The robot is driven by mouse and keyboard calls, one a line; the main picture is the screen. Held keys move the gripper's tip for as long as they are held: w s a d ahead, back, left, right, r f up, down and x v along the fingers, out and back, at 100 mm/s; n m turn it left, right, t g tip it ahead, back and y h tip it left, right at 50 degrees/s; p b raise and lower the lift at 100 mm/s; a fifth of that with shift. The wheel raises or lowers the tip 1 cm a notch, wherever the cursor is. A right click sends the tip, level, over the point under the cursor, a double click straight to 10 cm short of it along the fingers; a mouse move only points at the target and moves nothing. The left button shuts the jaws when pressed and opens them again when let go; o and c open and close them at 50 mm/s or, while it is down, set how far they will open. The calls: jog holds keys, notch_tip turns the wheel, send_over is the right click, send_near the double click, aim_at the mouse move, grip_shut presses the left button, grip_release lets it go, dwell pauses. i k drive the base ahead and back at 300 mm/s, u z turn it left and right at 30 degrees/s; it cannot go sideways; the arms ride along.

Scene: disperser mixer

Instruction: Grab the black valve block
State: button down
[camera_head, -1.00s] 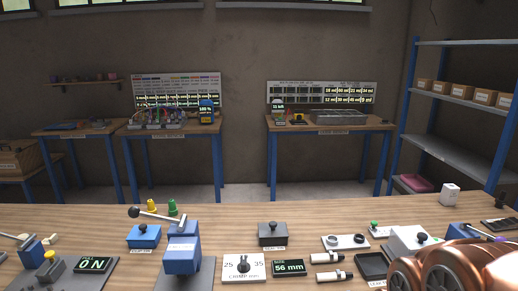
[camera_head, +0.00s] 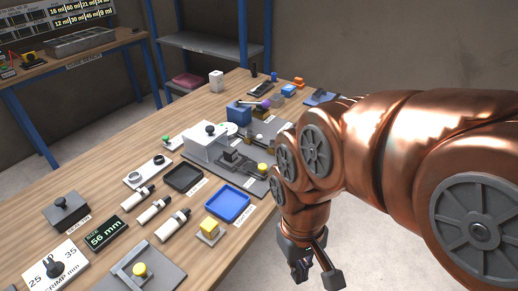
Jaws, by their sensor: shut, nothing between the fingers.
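I cannot tell for sure which object is the black valve block. A dark grey block with a black knob (camera_head: 66,208) stands on the near left of the bench, with a label in front of it. Another dark block (camera_head: 238,160) sits on a grey plate in the middle of the bench, beside a yellow knob. My gripper (camera_head: 316,276) hangs at the lower right, past the bench's right edge and over the floor. It is shut and empty, pointing down, apart from both blocks.
The wooden bench (camera_head: 110,165) is crowded. A white box with a black knob (camera_head: 208,142), a black tray (camera_head: 184,178), a blue tray (camera_head: 229,203), white cylinders (camera_head: 153,209) and a yellow button (camera_head: 209,226) lie between the blocks and gripper. The floor right of the bench is clear.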

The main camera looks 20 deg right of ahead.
aim_at(231, 158)
jog(key=u, duration=4)
jog(key=k, duration=2.6)
